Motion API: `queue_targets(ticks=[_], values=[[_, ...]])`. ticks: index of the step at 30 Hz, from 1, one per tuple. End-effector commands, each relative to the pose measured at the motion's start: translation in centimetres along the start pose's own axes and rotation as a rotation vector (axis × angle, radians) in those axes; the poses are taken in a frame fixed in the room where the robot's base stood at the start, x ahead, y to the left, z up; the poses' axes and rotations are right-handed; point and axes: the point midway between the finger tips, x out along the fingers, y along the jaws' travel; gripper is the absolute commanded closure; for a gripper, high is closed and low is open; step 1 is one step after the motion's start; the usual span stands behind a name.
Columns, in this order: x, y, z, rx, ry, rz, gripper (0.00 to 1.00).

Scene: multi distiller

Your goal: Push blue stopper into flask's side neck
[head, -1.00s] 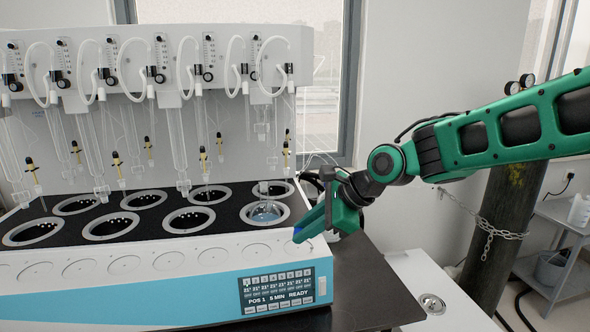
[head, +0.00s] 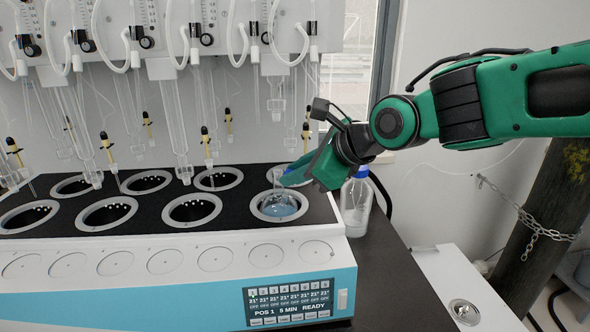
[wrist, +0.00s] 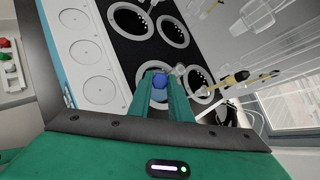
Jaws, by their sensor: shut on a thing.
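The blue stopper (wrist: 159,83) shows between the fingertips of my gripper (wrist: 158,78) in the wrist view, and the gripper is shut on it. In the head view my gripper (head: 288,176) reaches from the right, tilted down, with its fingertips just above the flask. The glass flask (head: 277,208) holds pale blue liquid and sits in the front right well of the black deck. The stopper cannot be told clearly from the fingertips in the head view. The side neck is mostly hidden by the fingers; I cannot tell whether the stopper touches it.
The distiller's panel (head: 292,298) is in front, beside several empty wells such as this one (head: 192,208). Glass tubes and yellow-black valves (head: 206,139) hang above the deck. A blue-capped bottle (head: 356,207) stands right of the deck. The dark table right of it is clear.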

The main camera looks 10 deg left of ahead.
Motion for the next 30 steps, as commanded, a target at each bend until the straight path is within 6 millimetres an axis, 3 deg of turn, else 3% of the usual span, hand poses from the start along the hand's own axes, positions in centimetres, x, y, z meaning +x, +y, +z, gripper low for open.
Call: queue_targets(ticks=[18, 30], values=[[3.1, -0.6, -2.4, 0.007, 0.006, -0.008, 1.00], [3.5, -0.6, -2.6, 0.007, 0.006, -0.009, 1.00]])
